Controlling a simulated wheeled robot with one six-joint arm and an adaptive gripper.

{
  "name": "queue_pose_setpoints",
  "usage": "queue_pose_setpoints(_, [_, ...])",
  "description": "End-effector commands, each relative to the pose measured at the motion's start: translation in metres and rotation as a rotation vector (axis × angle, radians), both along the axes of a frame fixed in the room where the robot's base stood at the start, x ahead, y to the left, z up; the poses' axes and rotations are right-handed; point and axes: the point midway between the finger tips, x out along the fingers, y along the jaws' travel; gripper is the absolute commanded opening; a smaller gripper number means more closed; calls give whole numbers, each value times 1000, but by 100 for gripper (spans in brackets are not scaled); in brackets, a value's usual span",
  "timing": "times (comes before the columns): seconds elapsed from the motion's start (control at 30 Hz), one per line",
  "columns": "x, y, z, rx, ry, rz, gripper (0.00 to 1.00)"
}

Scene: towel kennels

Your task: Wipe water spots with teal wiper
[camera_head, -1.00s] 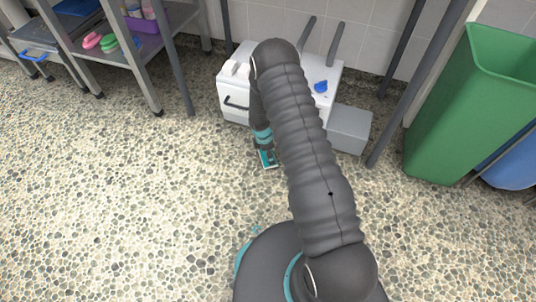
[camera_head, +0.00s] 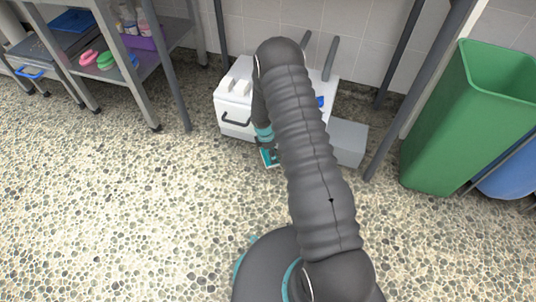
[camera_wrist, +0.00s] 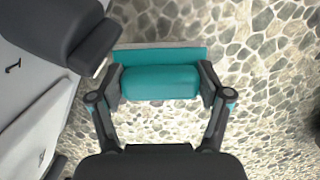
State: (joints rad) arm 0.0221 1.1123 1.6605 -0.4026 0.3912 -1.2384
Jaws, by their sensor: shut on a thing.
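The teal wiper (camera_wrist: 160,82) is between the two fingers of my gripper (camera_wrist: 160,84) in the wrist view. The gripper is shut on it, with a finger on each side of its teal body. A grey edge shows along the wiper's far side. In the head view the wiper (camera_head: 268,158) shows as a small teal patch beside my arm, in front of the white box; my arm hides most of my gripper. I see no clear water spots on the pebbled floor (camera_head: 130,210). I cannot tell whether the wiper touches the floor.
A white box (camera_head: 232,106) with dark handles stands close behind the wiper, with a grey box (camera_head: 348,142) beside it. A green bin (camera_head: 450,125) stands at right. A metal shelf (camera_head: 150,70) with brushes and bottles stands at left. The floor at front left is clear.

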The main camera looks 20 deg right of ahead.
Motion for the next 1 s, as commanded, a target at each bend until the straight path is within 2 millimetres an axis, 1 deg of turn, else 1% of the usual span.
queue_pose_setpoints(0.03, [0,1,8,0,-1,1,39])
queue_pose_setpoints(0.1, [0,1,14,0,-1,1,39])
queue_pose_setpoints(0.3, [0,3,27,0,-1,3,39])
queue_pose_setpoints(0.47, [0,3,29,0,0,4,39])
queue_pose_setpoints(0.83, [1,4,26,0,0,5,39])
queue_pose_setpoints(1.0, [16,4,41,0,-3,7,39])
